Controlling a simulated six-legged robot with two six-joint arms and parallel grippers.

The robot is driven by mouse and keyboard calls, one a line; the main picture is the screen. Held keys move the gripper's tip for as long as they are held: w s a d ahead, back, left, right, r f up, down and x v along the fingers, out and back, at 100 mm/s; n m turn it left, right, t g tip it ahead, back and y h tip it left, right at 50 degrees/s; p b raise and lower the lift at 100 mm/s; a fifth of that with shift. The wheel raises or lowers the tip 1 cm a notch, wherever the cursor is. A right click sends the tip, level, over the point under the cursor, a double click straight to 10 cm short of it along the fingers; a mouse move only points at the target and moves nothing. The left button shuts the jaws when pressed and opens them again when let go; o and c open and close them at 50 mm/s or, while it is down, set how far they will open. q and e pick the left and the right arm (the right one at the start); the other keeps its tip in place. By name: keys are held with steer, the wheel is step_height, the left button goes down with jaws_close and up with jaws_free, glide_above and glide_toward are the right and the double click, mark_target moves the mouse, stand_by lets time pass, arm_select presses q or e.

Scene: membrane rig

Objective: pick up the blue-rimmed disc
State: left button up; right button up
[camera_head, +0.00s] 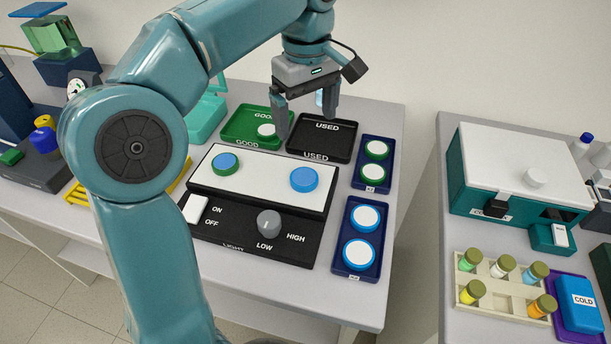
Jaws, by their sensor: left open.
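A blue-rimmed disc with a light blue face (304,179) lies on the right part of the white panel (265,184) of the light box. Two more blue-rimmed discs, with white faces, sit in a dark blue tray to the right: the upper one (366,218) and the lower one (359,254). My left gripper (306,122) is open and empty, fingers pointing down. In the picture it is above the panel's discs, over the gap between the GOOD and USED trays. Its height is hard to tell. My right gripper is out of view.
A green-rimmed disc (225,164) lies on the panel's left part. The green GOOD tray (236,124) holds a disc; the black USED tray (322,143) looks empty. A knob (268,223) stands on the box front. A gap separates the right bench with its vial rack (497,290).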

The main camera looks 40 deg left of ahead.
arm_select(q)
steer(key=b, duration=0.2)
glide_above(304, 177)
step_height(304, 177, down, 8)
steer(key=shift+f, duration=0.1)
steer(key=shift+d+f, duration=0.2)
steer(key=shift+f, duration=0.05)
steer(key=shift+s+f, duration=0.15)
steer(key=f, duration=0.5)
steer(key=shift+w+a+b, duration=0.2)
steer(key=shift+w+b, duration=0.05)
steer(key=shift+b, duration=0.05)
steer(key=shift+s+f, duration=0.1)
steer(key=shift+s, duration=0.05)
steer(key=shift+c, duration=0.8)
steer(key=c, duration=1)
